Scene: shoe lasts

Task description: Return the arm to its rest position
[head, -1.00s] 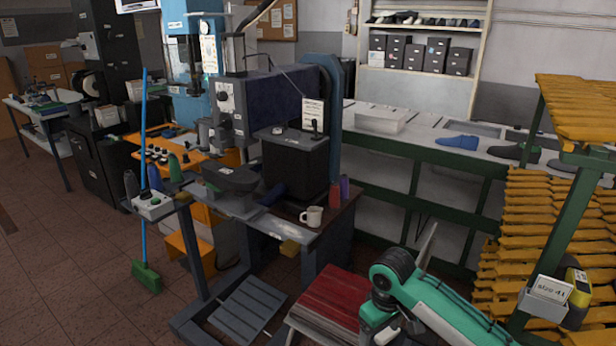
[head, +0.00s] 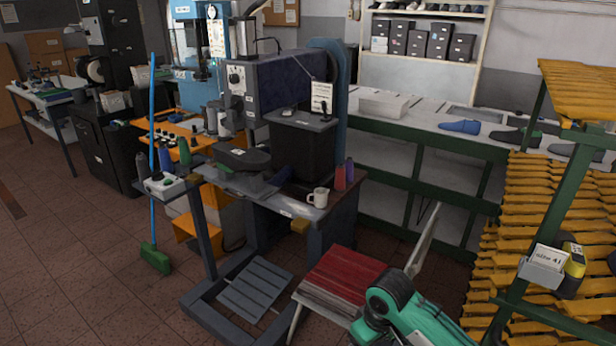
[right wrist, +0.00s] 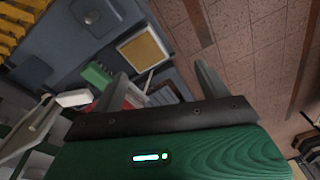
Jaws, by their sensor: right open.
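My green right arm (head: 425,318) shows at the bottom right of the head view, in front of the rack of yellow shoe lasts (head: 515,228). Its gripper cannot be made out there. In the right wrist view my right gripper (right wrist: 163,82) has its two grey fingers apart, with nothing held between them. A yellow panel, a green block and something red show beyond the fingers, and brown floor tiles lie to the right. My left arm and gripper are not in view.
A red-seated chair (head: 345,276) stands close beside my right arm. The machine stand with a white mug (head: 318,197) is left of it. A label box (head: 543,266) juts from the rack at right.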

